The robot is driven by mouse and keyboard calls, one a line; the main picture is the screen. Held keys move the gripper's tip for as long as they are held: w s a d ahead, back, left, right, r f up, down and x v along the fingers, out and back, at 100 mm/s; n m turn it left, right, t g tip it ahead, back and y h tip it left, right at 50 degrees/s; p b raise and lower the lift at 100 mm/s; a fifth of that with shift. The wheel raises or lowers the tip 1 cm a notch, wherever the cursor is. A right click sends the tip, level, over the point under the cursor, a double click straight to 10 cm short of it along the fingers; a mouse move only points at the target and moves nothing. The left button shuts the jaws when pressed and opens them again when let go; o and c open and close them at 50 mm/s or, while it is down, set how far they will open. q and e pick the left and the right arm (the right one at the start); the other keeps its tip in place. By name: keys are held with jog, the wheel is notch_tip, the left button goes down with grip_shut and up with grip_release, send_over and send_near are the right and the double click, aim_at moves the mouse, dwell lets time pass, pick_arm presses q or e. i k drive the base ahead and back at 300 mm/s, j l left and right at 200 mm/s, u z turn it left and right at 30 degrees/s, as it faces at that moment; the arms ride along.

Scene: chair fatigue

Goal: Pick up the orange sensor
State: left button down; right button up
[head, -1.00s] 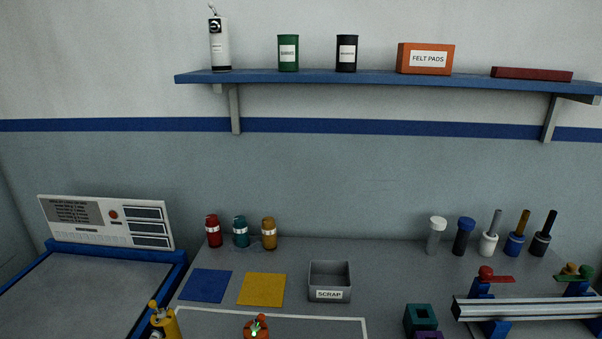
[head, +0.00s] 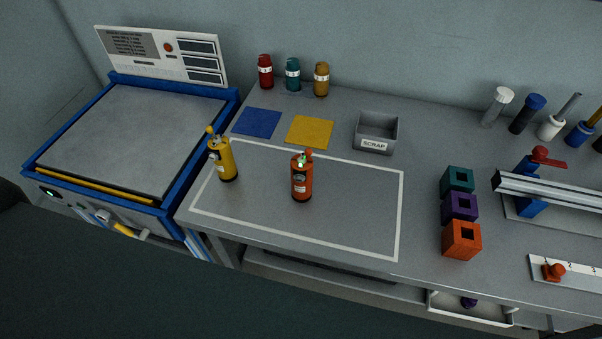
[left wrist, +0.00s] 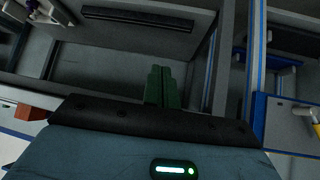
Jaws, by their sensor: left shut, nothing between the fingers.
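The orange sensor (head: 302,182), a small upright cylinder with a dark base, a label and a red top with a green light, stands on the grey bench inside a white outlined rectangle (head: 346,248). A similar yellow cylinder (head: 226,163) stands to its left, near the outline's left edge. My left gripper (left wrist: 162,88) shows only in the left wrist view, its two dark green fingers together and empty. The orange sensor cannot be made out in that view. My right gripper is in neither view.
A grey scrap box (head: 377,134), a blue mat (head: 256,122) and a yellow mat (head: 309,130) lie behind the sensor. Teal, purple and orange blocks (head: 461,240) stand to the right. A blue-framed machine (head: 125,135) adjoins the bench at left. Bench space around the sensor is clear.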

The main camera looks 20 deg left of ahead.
aim_at(302, 192)
jog(key=l, duration=0.5)
jog(key=k+l+u, duration=0.1)
jog(key=l, duration=0.4)
jog(key=k+l, duration=0.15)
jog(key=l, duration=0.35)
